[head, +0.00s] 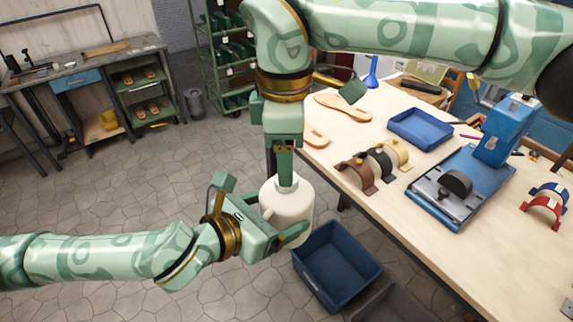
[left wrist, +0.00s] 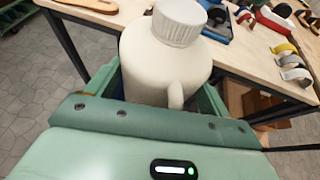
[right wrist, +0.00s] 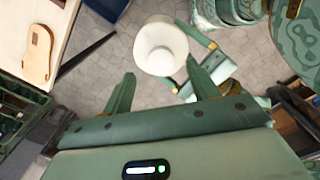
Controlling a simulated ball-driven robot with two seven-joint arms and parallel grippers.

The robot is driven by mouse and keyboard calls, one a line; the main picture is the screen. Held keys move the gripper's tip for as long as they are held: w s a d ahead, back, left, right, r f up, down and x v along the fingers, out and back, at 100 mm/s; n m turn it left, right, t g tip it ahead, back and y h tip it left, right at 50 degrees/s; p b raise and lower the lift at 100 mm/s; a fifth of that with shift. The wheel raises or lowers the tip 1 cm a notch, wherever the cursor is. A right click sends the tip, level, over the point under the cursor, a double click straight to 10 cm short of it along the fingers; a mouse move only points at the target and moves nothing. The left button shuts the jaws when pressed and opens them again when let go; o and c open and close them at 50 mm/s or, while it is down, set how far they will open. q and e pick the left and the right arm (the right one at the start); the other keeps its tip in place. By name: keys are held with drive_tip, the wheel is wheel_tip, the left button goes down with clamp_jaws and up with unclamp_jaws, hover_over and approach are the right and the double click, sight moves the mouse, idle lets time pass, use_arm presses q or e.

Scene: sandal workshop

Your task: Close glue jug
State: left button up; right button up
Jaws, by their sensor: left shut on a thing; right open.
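The glue jug (head: 287,202) is cream-white with a side handle and is held upright off the table's edge. My left gripper (head: 278,232) is shut on its body; in the left wrist view the fingers flank the jug (left wrist: 160,70). A ribbed white cap (left wrist: 180,22) sits on the jug's neck; I cannot tell how tight it is. The cap also shows from above in the right wrist view (right wrist: 161,55). My right gripper (head: 285,182) points down over the jug's top. Its fingers (right wrist: 160,72) are open and empty, apart from the cap in the right wrist view.
The workbench (head: 420,240) stands to the right, with sandal soles (head: 343,107), a blue tray (head: 420,126), strap pieces (head: 378,165) and a blue press (head: 470,175). A blue bin (head: 335,262) is on the floor below the jug. The floor at left is clear.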

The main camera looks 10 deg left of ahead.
wheel_tip(320, 180, up, 8)
drive_tip(key=shift+r, duration=0.2)
drive_tip(key=shift+a, duration=0.1)
idle(0.5)
